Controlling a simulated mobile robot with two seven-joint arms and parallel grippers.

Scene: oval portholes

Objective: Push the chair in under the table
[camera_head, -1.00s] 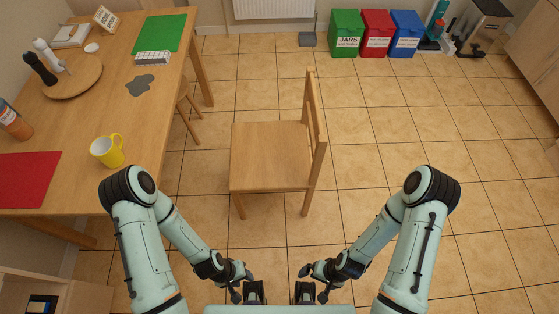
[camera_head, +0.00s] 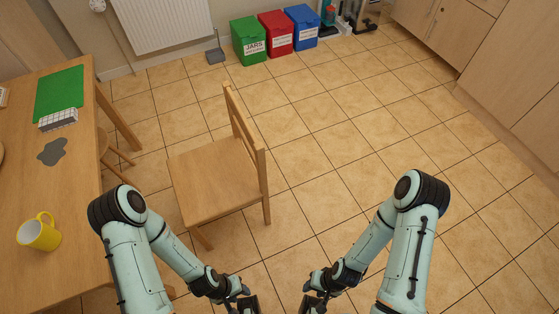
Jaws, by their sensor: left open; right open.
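A wooden chair (camera_head: 212,179) stands upright on the tiled floor ahead of me, a little left of the middle. Its backrest (camera_head: 247,142) is on the right side and its seat faces left, toward the table. The wooden table (camera_head: 84,122) is along the left edge, with a gap of floor between it and the chair seat. My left gripper (camera_head: 249,304) is open and empty at the bottom, in front of the chair and apart from it. My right gripper (camera_head: 314,303) is open and empty to its right, also touching nothing.
A yellow mug (camera_head: 40,233), a green mat (camera_head: 60,93) and a grey patch (camera_head: 53,151) are on the table. A stool (camera_head: 112,150) is partly under it. Green (camera_head: 249,41), red (camera_head: 277,33) and blue (camera_head: 302,27) bins stand at the back. Floor right of the chair is clear.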

